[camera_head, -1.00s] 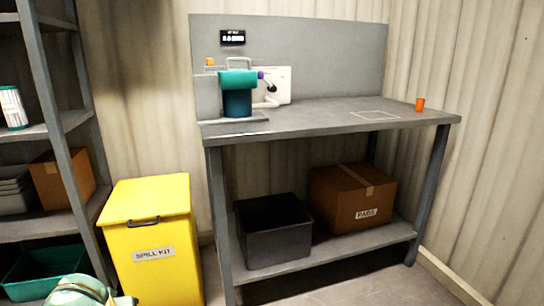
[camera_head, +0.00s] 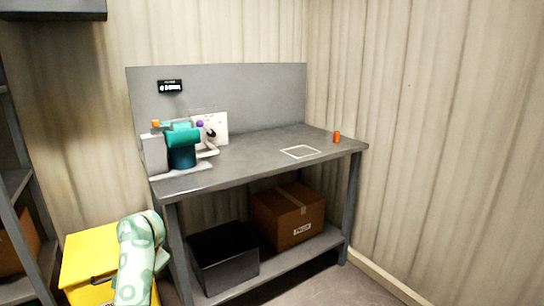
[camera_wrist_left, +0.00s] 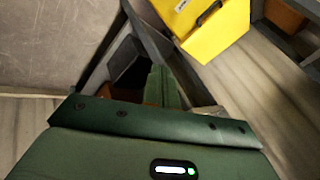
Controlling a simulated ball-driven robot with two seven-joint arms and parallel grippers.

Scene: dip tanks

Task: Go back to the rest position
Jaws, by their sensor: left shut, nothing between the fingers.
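My left gripper (camera_wrist_left: 162,84) shows in the left wrist view as green fingers closed together with nothing between them. In the head view a pale green patterned part of my left arm (camera_head: 138,260) rises at the lower left, in front of the yellow bin; its gripper cannot be made out there. My right gripper is in neither view.
A grey bench (camera_head: 245,160) holds a teal device (camera_head: 181,145) and an orange cylinder (camera_head: 337,137). Below are a black bin (camera_head: 222,258) and a cardboard box (camera_head: 290,213). The yellow bin (camera_head: 88,258) stands left, beside a dark shelf rack (camera_head: 22,220). Walls close the back and right.

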